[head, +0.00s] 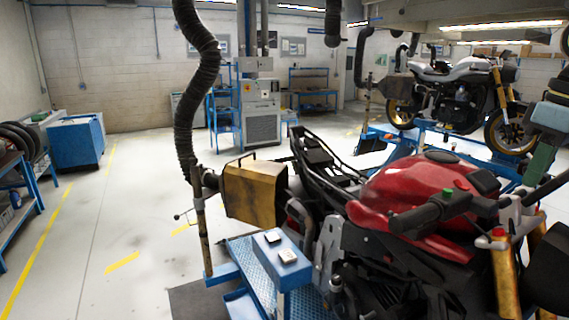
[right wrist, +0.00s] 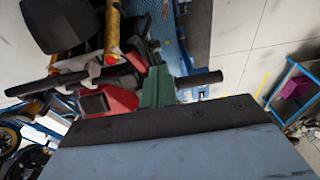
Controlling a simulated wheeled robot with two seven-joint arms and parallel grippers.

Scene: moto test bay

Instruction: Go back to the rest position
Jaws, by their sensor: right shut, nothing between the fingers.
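My right gripper (head: 519,188) comes in at the right edge of the head view, with green fingers pointing down beside the red motorcycle's (head: 415,190) handlebar. In the right wrist view the green fingers (right wrist: 157,78) are together, with nothing between them. There they overlap a black handlebar (right wrist: 200,79) in the picture; I cannot tell whether they touch it. The handlebar's grip with a green button (head: 430,210) also shows in the head view. My left gripper is not in view.
The red motorcycle stands on a blue lift (head: 255,262) close in front. A yellow-black box (head: 253,190) and an exhaust hose (head: 190,95) stand left of it. A white motorcycle (head: 460,85) is behind right. The floor at left is clear up to a blue cabinet (head: 76,145).

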